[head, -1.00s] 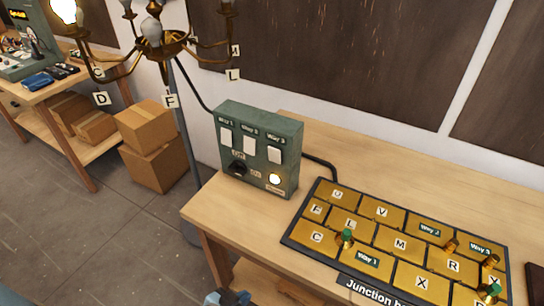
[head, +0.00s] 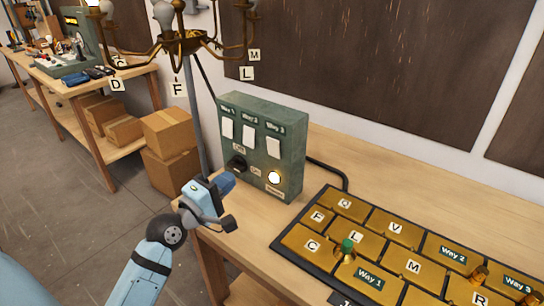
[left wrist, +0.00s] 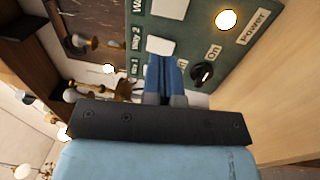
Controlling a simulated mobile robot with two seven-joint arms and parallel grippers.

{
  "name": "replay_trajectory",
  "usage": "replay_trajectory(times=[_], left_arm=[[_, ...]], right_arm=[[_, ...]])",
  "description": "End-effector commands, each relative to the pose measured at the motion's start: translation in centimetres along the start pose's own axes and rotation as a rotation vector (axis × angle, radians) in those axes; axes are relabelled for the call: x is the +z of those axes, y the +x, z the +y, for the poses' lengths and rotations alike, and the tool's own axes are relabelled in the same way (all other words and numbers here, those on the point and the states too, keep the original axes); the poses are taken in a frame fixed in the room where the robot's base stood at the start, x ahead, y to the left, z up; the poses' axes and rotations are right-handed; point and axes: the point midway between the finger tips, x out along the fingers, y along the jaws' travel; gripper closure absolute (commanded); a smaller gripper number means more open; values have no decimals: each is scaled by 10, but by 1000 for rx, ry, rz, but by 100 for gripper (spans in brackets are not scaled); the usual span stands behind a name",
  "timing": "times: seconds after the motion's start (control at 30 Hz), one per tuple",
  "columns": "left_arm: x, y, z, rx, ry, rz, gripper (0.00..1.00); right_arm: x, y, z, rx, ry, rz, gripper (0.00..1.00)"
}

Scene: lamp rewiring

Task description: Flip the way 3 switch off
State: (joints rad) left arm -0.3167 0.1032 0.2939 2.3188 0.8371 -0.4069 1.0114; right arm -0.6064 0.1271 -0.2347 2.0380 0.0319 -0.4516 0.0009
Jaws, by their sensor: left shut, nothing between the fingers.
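The green switch box (head: 262,150) stands on the wooden bench with three white rocker switches under labels Way 1, Way 2 and Way 3. The Way 3 switch (head: 273,148) is the rightmost; in the left wrist view it shows at the top edge (left wrist: 170,8). The Way 2 switch (left wrist: 160,46) is just beyond my fingertips there. A black knob (head: 236,163) and a lit power lamp (head: 274,177) sit below the switches. My left gripper (head: 230,181) is shut and empty, in front of the box's lower left; it also shows in the left wrist view (left wrist: 164,60). My right gripper is out of view.
The brass chandelier (head: 182,42) hangs at the upper left with letter tags and a lit bulb at the top edge. A junction board (head: 291,234) with brass plates lies right of the box. Cardboard boxes (head: 168,150) are stacked behind my arm.

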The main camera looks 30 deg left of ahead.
Motion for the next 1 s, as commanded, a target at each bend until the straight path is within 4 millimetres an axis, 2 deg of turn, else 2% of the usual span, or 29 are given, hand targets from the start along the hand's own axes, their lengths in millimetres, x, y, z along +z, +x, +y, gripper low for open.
replay_trajectory(times=[0.3, 0.47, 0.57, 1.0], left_arm=[[0, 1, 1, 0, -1, 0, 100], [0, 11, 1, 1, 0, 1, 100], [0, 26, 2, 3, -1, 2, 100], [0, 115, 2, 1, 0, 0, 100]], right_arm=[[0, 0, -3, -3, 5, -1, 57], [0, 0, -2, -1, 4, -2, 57], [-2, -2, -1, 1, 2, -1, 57], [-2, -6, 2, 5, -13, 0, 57]])
